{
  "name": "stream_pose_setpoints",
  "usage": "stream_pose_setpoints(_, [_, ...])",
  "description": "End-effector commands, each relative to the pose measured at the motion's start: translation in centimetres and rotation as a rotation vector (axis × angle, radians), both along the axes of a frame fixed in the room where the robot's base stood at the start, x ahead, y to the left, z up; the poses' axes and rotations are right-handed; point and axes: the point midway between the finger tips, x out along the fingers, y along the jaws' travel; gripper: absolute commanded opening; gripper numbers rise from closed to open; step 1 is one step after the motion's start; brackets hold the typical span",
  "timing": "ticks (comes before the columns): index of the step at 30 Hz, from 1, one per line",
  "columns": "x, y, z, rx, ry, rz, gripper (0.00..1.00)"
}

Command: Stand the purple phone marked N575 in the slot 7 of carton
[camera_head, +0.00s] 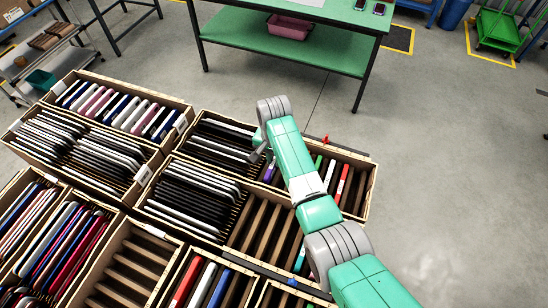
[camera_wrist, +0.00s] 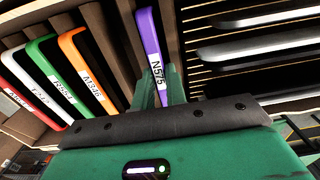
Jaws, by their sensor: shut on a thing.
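The purple phone marked N575 (camera_wrist: 149,42) stands on edge between the green fingers of my gripper (camera_wrist: 162,92) in the wrist view. Its white label faces the camera. My gripper is shut on it. The phone's far part lies among the wooden dividers of a carton (camera_wrist: 118,50); how deep it sits I cannot tell. In the head view the purple phone (camera_head: 269,171) shows as a small strip beside my gripper (camera_head: 262,153), over the carton at the right (camera_head: 366,190). My arm hides part of that carton. No slot number is readable.
Left of the purple phone in the wrist view stand an orange phone (camera_wrist: 85,62), a green phone (camera_wrist: 50,70), a white phone (camera_wrist: 28,82) and a red one (camera_wrist: 12,98). Dark devices (camera_wrist: 255,48) fill the neighbouring carton. A green table (camera_head: 290,40) stands behind, across open floor.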

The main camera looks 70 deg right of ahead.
Motion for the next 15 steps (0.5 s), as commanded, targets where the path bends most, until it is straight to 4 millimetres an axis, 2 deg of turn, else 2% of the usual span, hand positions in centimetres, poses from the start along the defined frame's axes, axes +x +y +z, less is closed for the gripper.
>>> stream_pose_setpoints(2, [0.00,-0.01,0.02,0.000,0.000,0.000,0.00])
stream_pose_setpoints(3, [0.00,-0.01,0.02,0.000,0.000,0.000,0.21])
stream_pose_setpoints(6, [0.00,-0.01,0.02,0.000,0.000,0.000,0.39])
stream_pose_setpoints(15, [0.01,0.00,0.32,0.000,0.000,0.000,0.39])
